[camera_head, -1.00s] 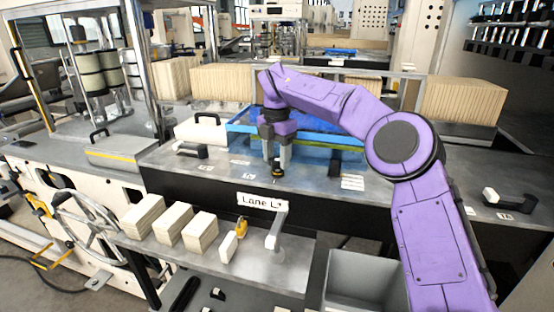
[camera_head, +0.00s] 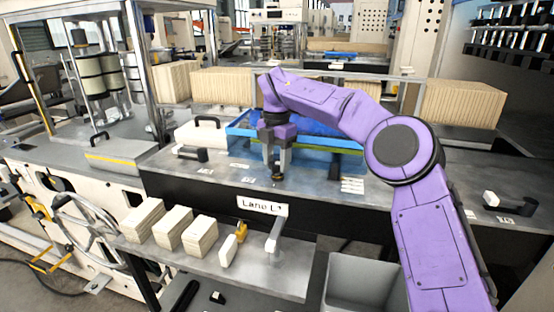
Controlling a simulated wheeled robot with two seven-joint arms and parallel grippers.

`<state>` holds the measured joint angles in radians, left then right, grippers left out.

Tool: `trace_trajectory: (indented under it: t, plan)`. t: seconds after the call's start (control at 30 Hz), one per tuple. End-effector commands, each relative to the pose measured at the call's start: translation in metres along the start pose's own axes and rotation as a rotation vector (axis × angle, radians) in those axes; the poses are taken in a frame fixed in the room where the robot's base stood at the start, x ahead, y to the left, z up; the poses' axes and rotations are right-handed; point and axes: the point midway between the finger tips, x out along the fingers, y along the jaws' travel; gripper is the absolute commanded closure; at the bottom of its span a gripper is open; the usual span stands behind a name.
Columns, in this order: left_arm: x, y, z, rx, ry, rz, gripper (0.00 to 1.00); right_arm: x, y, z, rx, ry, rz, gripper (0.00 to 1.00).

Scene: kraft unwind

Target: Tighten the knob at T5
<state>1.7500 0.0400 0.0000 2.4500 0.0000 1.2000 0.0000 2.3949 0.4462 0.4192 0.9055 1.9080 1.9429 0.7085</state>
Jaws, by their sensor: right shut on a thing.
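My right gripper (camera_head: 277,170) points down over the metal machine deck, in front of the blue tray. Its two grey fingers are shut on a small dark knob (camera_head: 278,178) that stands on the deck and shows between and just below the fingertips. Small white labels (camera_head: 248,180) lie on the deck to its left; their print is too small to read, so I cannot tell which one is T5. The knob's upper part is hidden by the fingers. My left gripper is not in this view.
A blue tray (camera_head: 238,131) stands behind the gripper. A black handle with a white end (camera_head: 192,153) is at left, a similar one (camera_head: 507,203) at far right. The lower shelf holds beige stacks (camera_head: 141,220), a yellow item (camera_head: 241,230) and an upright metal handle (camera_head: 276,232). A grey bin (camera_head: 366,268) is in front.

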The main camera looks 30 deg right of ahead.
Motion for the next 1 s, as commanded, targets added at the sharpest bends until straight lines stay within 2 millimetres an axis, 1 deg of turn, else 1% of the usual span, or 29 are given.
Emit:
trace_trajectory:
  t: [0.03, 0.17, 0.2, 0.23, 0.27, 0.5, 0.6, 0.67, 0.83, 0.9, 1.0]
  plan:
    - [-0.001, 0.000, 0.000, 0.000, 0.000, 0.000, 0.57, -0.004, 0.001, 0.001, -0.001, -0.005, 0.011, 0.79]
    - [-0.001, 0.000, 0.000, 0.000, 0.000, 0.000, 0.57, -0.004, 0.001, 0.001, -0.001, -0.005, 0.011, 0.79]
    - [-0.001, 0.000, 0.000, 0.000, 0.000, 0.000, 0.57, -0.004, 0.001, 0.001, -0.001, -0.005, 0.010, 0.35]
    - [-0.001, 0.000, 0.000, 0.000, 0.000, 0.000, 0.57, -0.004, 0.001, 0.001, -0.001, -0.004, 0.010, 0.26]
    - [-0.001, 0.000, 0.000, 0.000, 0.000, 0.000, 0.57, -0.004, 0.001, 0.001, -0.001, -0.004, 0.009, 0.22]
    - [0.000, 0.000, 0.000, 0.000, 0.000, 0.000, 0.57, -0.002, 0.000, 0.000, -0.001, -0.002, 0.004, 0.22]
    - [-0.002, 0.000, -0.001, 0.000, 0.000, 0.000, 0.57, -0.009, 0.001, 0.000, 0.001, -0.002, 0.004, 0.22]
    - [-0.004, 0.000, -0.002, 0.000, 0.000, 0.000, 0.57, -0.019, 0.001, 0.000, 0.001, -0.003, 0.005, 0.22]
    - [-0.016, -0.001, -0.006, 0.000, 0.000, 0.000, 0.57, -0.062, 0.002, -0.001, 0.001, -0.003, 0.006, 0.22]
    - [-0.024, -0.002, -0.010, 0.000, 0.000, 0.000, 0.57, -0.080, 0.002, 0.000, 0.001, -0.005, 0.006, 0.22]
    - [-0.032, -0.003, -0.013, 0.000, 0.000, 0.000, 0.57, -0.098, 0.001, 0.000, 0.000, -0.005, 0.005, 0.22]
